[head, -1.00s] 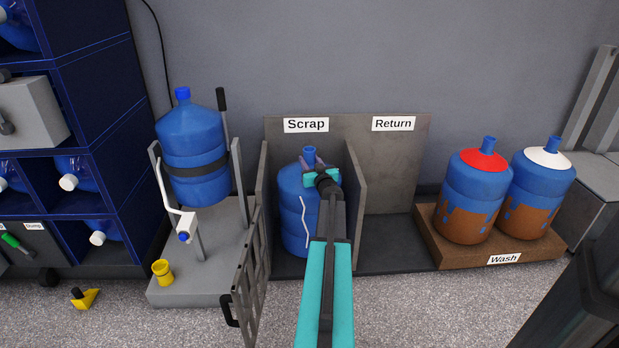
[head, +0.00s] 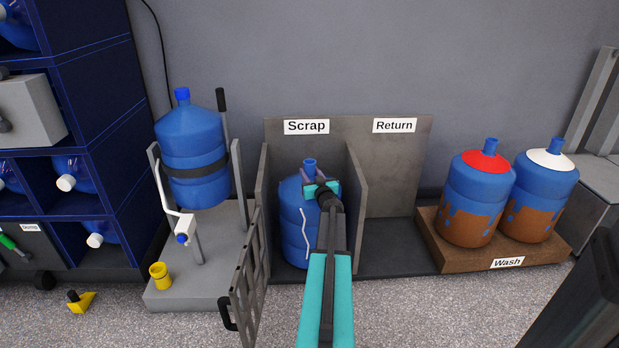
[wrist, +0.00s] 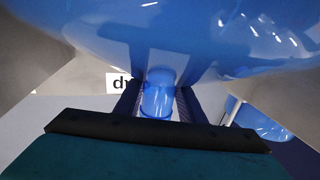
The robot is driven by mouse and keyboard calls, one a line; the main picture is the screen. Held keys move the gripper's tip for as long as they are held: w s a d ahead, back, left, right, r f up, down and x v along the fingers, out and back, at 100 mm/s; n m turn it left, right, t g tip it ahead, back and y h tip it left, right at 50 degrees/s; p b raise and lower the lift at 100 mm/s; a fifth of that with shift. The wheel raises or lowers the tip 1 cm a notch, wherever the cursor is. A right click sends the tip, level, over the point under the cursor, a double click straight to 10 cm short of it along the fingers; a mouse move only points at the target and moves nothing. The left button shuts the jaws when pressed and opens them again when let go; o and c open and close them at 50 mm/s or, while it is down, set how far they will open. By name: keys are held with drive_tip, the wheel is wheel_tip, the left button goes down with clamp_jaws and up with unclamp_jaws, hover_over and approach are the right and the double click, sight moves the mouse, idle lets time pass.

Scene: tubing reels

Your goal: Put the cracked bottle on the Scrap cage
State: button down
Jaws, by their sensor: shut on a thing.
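The cracked bottle (head: 292,222) is a blue water bottle with a white jagged line down its side. It stands upright inside the Scrap cage (head: 262,190), a grey bay under the "Scrap" label (head: 306,127). My gripper (head: 310,182) is shut on the bottle's neck. In the wrist view the fingers (wrist: 158,100) flank the blue neck (wrist: 158,98), with the bottle's body (wrist: 190,35) filling the upper part. My arm hides the bottle's right side. Its base looks at or near the bay floor; I cannot tell whether it touches.
The cage's barred gate (head: 243,275) stands swung open at the front left. The Return bay (head: 392,210) to the right is empty. Two muddy bottles (head: 478,200) stand on the Wash tray (head: 432,243). A strapped bottle (head: 190,150) sits in a stand at left, with a yellow cup (head: 160,275) below.

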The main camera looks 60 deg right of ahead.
idle(0.4)
drive_tip(key=c, duration=1.2)
unclamp_jaws()
drive_tip(key=shift+f, duration=0.1)
drive_tip(key=shift+o, duration=0.2)
drive_tip(key=shift+r+p+v, duration=0.2)
drive_tip(key=shift+p+v, duration=0.15)
drive_tip(key=shift+v, duration=0.55)
drive_tip(key=shift+p+v, duration=1.5)
drive_tip(key=shift+v, duration=3.7)
drive_tip(key=shift+w, duration=0.1)
